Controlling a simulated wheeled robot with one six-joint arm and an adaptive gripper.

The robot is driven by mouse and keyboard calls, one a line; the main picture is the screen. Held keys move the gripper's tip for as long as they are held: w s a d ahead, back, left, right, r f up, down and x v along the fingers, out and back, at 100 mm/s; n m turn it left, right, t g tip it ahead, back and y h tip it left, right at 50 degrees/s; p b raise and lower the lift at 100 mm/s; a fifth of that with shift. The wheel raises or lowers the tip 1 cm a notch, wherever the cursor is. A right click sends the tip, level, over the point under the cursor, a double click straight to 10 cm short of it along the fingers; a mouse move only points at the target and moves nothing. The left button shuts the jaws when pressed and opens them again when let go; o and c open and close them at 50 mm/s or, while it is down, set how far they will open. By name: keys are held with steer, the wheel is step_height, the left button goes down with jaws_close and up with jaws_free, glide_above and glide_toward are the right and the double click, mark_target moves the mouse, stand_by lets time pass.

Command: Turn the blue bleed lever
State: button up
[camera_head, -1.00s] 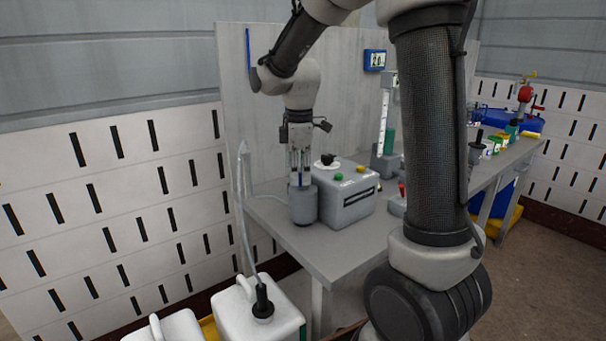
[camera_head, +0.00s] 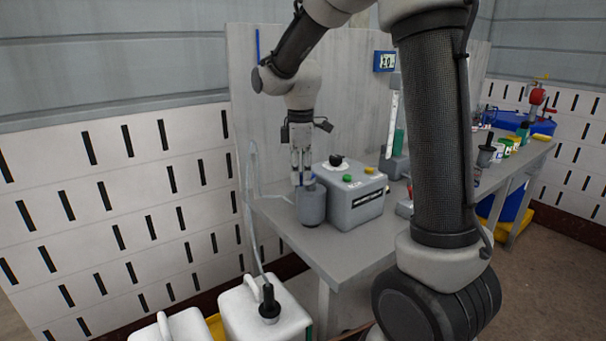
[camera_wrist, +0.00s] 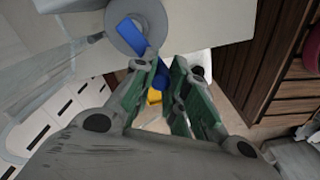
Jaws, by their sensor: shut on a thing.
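The blue bleed lever (camera_wrist: 124,31) lies across the top of a round grey pot (camera_wrist: 151,13) in the wrist view. In the head view the pot (camera_head: 311,208) stands at the near left end of the bench, with a bit of blue at its top beside my fingertips. My gripper (camera_head: 302,180) points down over the pot, its fingers (camera_wrist: 161,60) shut on the near end of the lever. The fingers partly hide the lever, so the exact grip is hard to see.
A grey box (camera_head: 352,205) with a black knob and coloured buttons stands right beside the pot on the grey bench (camera_head: 345,255). A wall panel (camera_head: 262,120) rises behind. White canisters (camera_head: 240,310) stand on the floor at the front left, with a clear hose rising from one.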

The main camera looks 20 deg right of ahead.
steer(key=shift+w+a+f, duration=0.15)
steer(key=shift+w+a, duration=0.05)
steer(key=shift+w, duration=0.15)
steer(key=shift+w+a, duration=0.1)
steer(key=shift+w, duration=0.35)
steer(key=o, duration=1.8)
steer(key=shift+o, duration=0.2)
step_height(320, 180, up, 5)
steer(key=shift+r, duration=0.1)
